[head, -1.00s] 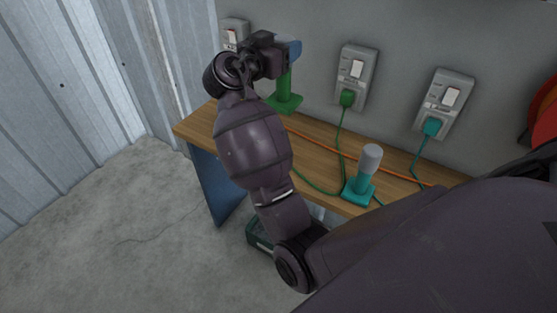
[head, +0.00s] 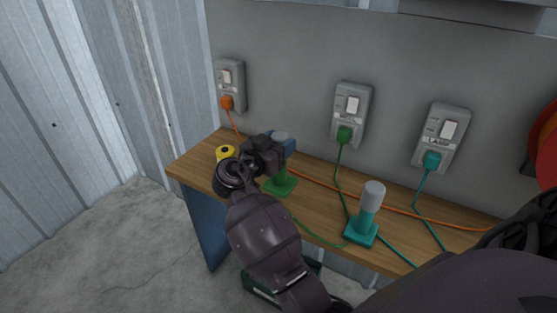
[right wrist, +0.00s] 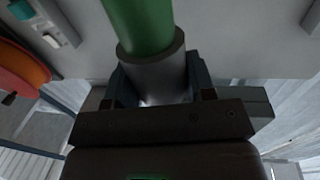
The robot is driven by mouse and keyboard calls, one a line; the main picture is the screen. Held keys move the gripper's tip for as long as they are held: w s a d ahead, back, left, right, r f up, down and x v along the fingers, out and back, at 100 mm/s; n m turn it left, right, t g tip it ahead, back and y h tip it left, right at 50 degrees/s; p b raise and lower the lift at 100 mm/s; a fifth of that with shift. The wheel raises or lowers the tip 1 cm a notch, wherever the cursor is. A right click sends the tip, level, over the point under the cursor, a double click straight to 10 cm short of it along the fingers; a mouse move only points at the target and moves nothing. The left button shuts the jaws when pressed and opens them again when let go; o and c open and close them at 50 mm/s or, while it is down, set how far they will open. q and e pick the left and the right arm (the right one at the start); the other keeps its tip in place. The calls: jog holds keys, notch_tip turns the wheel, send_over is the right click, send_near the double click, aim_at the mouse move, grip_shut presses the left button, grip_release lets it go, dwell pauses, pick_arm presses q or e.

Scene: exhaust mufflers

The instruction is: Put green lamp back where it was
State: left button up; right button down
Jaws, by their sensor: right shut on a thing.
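The green lamp (head: 281,185) is upright at the bench, with its square green base low over or on the wood; I cannot tell if it touches. My right gripper (head: 279,144) is shut on the lamp's grey top, which is mostly hidden by the gripper in the head view. In the right wrist view the green stem (right wrist: 140,25) and grey top (right wrist: 155,72) sit between the fingers of the right gripper (right wrist: 160,90). The left gripper is in neither view.
A teal lamp (head: 365,215) stands on the wooden bench (head: 320,205) to the right. A yellow item (head: 224,154) is beside my wrist. Orange, green and teal cables cross the bench from the orange (head: 227,102), green (head: 344,134) and teal (head: 431,160) plugs in the wall sockets.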

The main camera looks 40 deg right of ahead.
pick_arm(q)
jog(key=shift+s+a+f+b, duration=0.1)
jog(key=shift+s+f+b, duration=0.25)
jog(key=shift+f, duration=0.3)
pick_arm(e)
send_over(281, 185)
jog(key=w, duration=0.2)
jog(key=f, duration=0.5)
jog(key=shift+s+d, duration=0.25)
jog(key=shift+d, duration=0.05)
jog(key=shift+f, duration=0.25)
jog(key=shift+c, duration=2.4)
grip_release()
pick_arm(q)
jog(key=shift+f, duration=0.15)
pick_arm(e)
jog(key=shift+r, duration=0.1)
